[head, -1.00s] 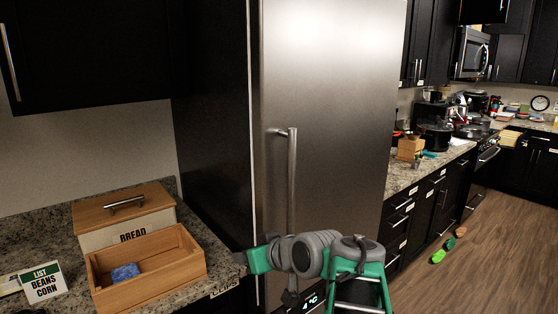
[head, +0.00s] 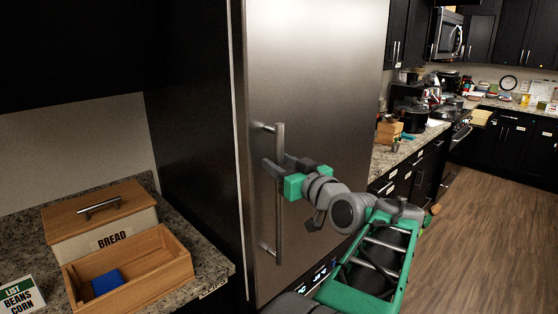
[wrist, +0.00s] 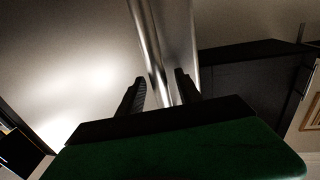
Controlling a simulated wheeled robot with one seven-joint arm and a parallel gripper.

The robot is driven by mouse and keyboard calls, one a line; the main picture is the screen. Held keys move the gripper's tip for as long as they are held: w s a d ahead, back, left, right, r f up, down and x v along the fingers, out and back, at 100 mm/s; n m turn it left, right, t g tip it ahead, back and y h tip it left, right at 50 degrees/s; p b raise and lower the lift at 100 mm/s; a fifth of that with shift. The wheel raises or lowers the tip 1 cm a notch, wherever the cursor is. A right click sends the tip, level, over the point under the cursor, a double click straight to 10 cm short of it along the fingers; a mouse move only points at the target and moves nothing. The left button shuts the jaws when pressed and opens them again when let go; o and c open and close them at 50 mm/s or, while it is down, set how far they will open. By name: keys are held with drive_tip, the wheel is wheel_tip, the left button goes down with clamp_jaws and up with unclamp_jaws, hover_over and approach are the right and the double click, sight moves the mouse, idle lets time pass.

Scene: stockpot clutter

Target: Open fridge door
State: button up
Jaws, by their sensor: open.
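The fridge door (head: 310,80) is a tall steel panel in the head view, and it looks shut. Its vertical bar handle (head: 279,222) is on the left side of the door. My gripper (head: 272,166) is open at the upper part of the handle. In the wrist view the handle (wrist: 168,50) runs up between the two dark fingers of my gripper (wrist: 160,90), with the left finger apart from it. I cannot tell whether the right finger touches the bar.
A cluttered counter (head: 405,155) runs back at the right. The wooden floor (head: 500,220) at the right is largely clear.

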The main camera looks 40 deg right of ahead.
drive_tip(key=shift+c, duration=0.4)
clamp_jaws()
idle(1.0)
